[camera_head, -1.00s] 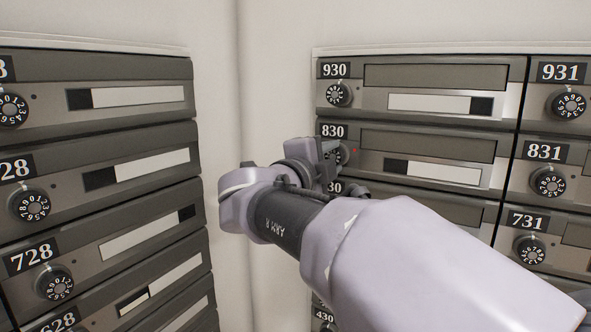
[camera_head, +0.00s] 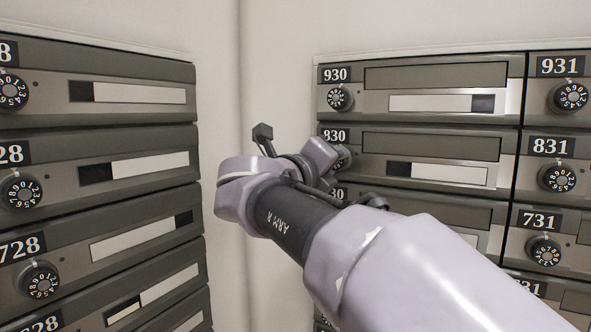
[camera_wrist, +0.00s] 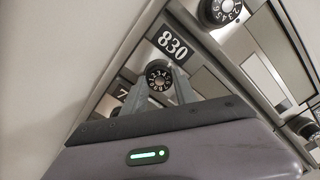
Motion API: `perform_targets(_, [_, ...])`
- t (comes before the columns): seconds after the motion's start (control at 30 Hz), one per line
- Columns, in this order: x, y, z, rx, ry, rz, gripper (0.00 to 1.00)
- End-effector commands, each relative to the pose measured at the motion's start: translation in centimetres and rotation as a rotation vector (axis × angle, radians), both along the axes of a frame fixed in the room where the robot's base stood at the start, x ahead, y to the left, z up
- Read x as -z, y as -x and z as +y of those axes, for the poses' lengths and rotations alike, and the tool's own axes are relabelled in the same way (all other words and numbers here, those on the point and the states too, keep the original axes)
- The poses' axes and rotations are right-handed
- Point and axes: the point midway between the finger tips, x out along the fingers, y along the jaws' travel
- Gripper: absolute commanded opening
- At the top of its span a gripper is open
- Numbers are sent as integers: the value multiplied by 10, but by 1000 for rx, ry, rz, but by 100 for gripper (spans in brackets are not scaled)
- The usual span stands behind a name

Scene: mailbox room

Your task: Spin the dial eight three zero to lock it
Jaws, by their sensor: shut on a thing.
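The 830 dial is a small round black knob with white digits (camera_wrist: 160,77), below the 830 number plate (camera_wrist: 173,45) in the wrist view. My gripper (camera_wrist: 159,86) is shut on the 830 dial, with one finger on each side of it. In the head view my wrist hides most of this dial, and the 830 plate (camera_head: 335,135) shows just above. The 830 box door (camera_head: 430,147) is closed flat. Its slot strip (camera_head: 438,173) is dark at the left end and white along the rest.
The 930 dial (camera_head: 340,97) is close above and the 831 dial (camera_head: 557,178) is to the right. Another bank of boxes (camera_head: 130,115) stands at the left, past a bare wall corner (camera_head: 240,80). More boxes lie below, partly hidden by my arm.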

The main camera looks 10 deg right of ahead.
Motion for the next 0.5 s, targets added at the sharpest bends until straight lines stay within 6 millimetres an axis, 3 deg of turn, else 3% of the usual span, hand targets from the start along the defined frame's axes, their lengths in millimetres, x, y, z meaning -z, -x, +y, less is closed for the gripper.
perform_targets(0.5, [0,0,0,0,-81,-59,0])
